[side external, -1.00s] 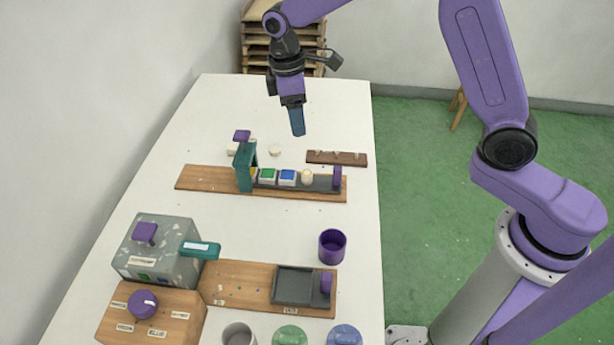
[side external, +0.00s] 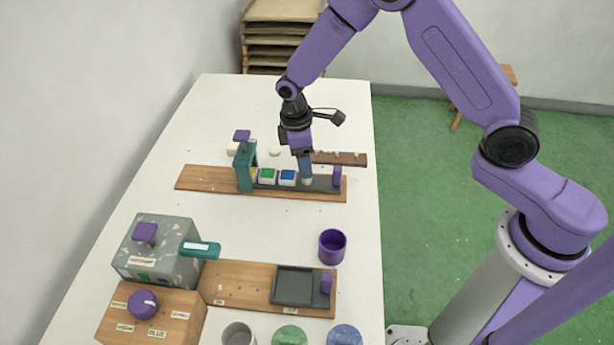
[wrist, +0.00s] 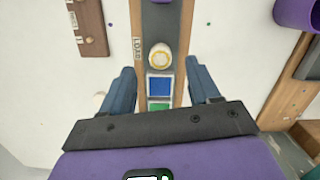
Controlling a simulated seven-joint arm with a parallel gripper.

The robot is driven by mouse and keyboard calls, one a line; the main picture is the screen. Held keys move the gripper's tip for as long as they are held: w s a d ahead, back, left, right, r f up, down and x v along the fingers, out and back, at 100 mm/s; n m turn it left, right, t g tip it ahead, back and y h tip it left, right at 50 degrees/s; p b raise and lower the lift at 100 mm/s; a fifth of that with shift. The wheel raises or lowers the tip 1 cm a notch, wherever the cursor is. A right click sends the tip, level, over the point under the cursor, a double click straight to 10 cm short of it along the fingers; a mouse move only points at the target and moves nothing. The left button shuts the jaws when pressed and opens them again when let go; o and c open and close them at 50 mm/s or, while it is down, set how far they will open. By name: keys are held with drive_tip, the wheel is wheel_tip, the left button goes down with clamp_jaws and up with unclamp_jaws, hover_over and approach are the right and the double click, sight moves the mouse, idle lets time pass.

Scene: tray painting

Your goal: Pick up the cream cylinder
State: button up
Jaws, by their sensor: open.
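The cream cylinder (wrist: 160,57) stands upright on a dark grey tray (wrist: 160,22) in the wrist view, in line with a blue-topped block (wrist: 160,86) and a green-topped block (wrist: 159,106). In the side external view its lower part (side external: 307,182) shows just below my fingers, which hide the rest. My gripper (side external: 305,178) points down over the cylinder. In the wrist view my gripper (wrist: 159,67) is open, with its blue fingers on either side of the row and the cylinder near the line between the tips. I see no contact.
A teal arch (side external: 244,168) stands over the tray's left part, and a purple handle (side external: 337,177) rises at its right end. A brown pegged rack (side external: 345,159) lies behind.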

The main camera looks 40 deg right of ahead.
drive_tip(key=shift+s+d+f, duration=0.1)
drive_tip(key=shift+f, duration=1.05)
drive_tip(key=shift+s+d+f, duration=0.1)
drive_tip(key=shift+f, duration=1.05)
drive_tip(key=c, duration=1.1)
drive_tip(key=shift+r, duration=0.1)
